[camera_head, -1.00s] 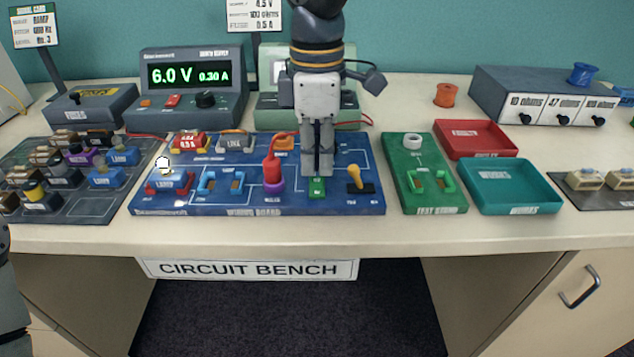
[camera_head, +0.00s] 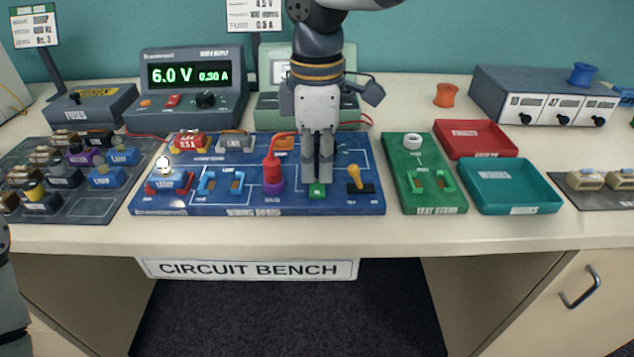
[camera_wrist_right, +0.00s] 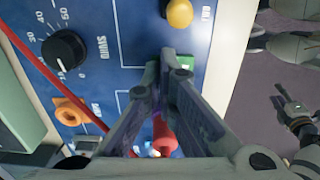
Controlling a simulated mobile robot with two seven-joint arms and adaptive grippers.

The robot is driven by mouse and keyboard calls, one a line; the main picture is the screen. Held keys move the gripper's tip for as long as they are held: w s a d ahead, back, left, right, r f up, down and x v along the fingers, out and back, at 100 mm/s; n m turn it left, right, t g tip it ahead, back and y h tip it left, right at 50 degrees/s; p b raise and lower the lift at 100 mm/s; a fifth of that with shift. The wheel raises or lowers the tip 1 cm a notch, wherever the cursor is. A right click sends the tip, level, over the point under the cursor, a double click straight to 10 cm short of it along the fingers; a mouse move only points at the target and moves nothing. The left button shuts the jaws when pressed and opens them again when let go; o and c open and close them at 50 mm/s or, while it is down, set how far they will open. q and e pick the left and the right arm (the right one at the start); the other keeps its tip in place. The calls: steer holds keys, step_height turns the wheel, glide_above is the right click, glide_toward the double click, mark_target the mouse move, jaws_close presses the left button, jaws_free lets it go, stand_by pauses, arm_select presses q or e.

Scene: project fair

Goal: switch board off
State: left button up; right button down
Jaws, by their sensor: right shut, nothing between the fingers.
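The blue wiring board (camera_head: 225,198) lies on the bench. A yellow lever (camera_head: 354,176) on a dark base stands at its right end; its yellow end also shows at the top of the right wrist view (camera_wrist_right: 179,13). A lamp (camera_head: 163,164) at the board's left end is lit. My right gripper (camera_head: 318,184) is shut and empty, pointing down over a small green block (camera_head: 317,193) left of the lever. In the right wrist view its fingertips (camera_wrist_right: 172,62) are close to the green block; I cannot tell whether they touch.
A red-capped purple part (camera_head: 273,178) stands just left of my right gripper. The supply (camera_head: 190,78) reads 6.0 V, 0.30 A. A green test stand (camera_head: 433,200), a red tray (camera_head: 476,137) and a teal tray (camera_head: 512,184) are to the right.

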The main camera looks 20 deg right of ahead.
mark_target(317, 180)
steer(key=shift+f, duration=0.1)
step_height(317, 180, up, 6)
steer(key=shift+f+p, duration=0.15)
steer(key=shift+p, duration=0.3)
steer(key=shift+r, duration=0.7)
arm_select(q)
steer(key=shift+w+r+t, duration=0.3)
steer(key=shift+w+r, duration=0.35)
steer(key=shift+w, duration=0.05)
arm_select(e)
steer(key=shift+f, duration=0.1)
